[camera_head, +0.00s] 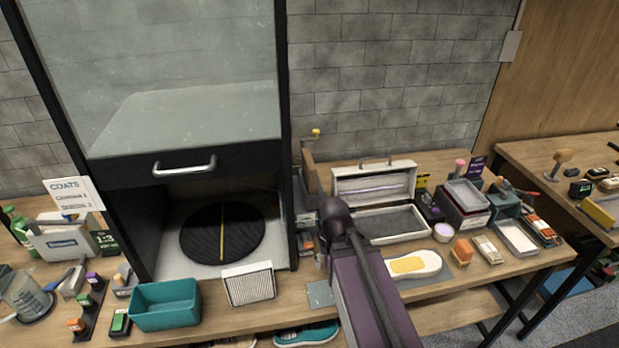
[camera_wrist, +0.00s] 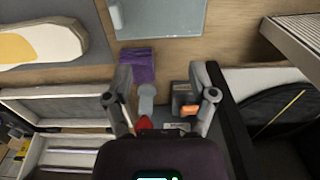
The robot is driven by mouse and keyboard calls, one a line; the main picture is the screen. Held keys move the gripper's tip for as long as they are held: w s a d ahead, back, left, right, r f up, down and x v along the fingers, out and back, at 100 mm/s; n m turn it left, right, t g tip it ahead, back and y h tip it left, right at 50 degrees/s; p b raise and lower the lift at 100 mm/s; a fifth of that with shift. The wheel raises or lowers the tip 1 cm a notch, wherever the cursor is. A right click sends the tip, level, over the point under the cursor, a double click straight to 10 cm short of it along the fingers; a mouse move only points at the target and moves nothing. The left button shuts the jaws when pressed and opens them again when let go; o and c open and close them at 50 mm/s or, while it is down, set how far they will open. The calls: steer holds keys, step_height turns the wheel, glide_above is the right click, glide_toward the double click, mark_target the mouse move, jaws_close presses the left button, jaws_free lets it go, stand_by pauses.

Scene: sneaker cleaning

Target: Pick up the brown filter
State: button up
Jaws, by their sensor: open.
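A pleated filter panel (camera_head: 248,285) stands leaning at the front edge of the workbench, before the booth opening. It looks pale with brownish edges, and I see no other filter clearly. It also shows in the wrist view at the upper right (camera_wrist: 297,38), cut by the frame edge. My gripper (camera_wrist: 161,98) is open and empty, with fingers spread, to the left of the filter in the wrist view and apart from it. In the head view my own arm hides the gripper.
A teal bin (camera_head: 165,306) stands left of the filter. The booth (camera_head: 160,277) with a black turntable (camera_head: 222,234) is behind it. A grey plate (camera_head: 320,294) lies right of it. An open white case (camera_head: 392,180) and insole (camera_head: 432,262) are farther right. A purple cloth-like item (camera_wrist: 138,66) lies between my fingers' directions.

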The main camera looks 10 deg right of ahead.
mark_target(309, 159)
steer(key=w+r+t+p, duration=0.4)
steer(key=w+r+p, duration=1.9)
steer(key=w+r, duration=0.1)
steer(key=shift+a+r+t, duration=0.3)
steer(key=shift+r, duration=0.25)
steer(key=shift+f, duration=0.2)
steer(key=b+x, duration=0.7)
steer(key=x, duration=0.1)
steer(key=shift+w+f+b, duration=0.1)
steer(key=shift+b, duration=0.2)
steer(key=shift+f, duration=0.1)
steer(key=shift+b+x, duration=2.4)
steer(key=shift+x, duration=0.15)
steer(key=shift+d, duration=0.15)
steer(key=shift+f, duration=0.2)
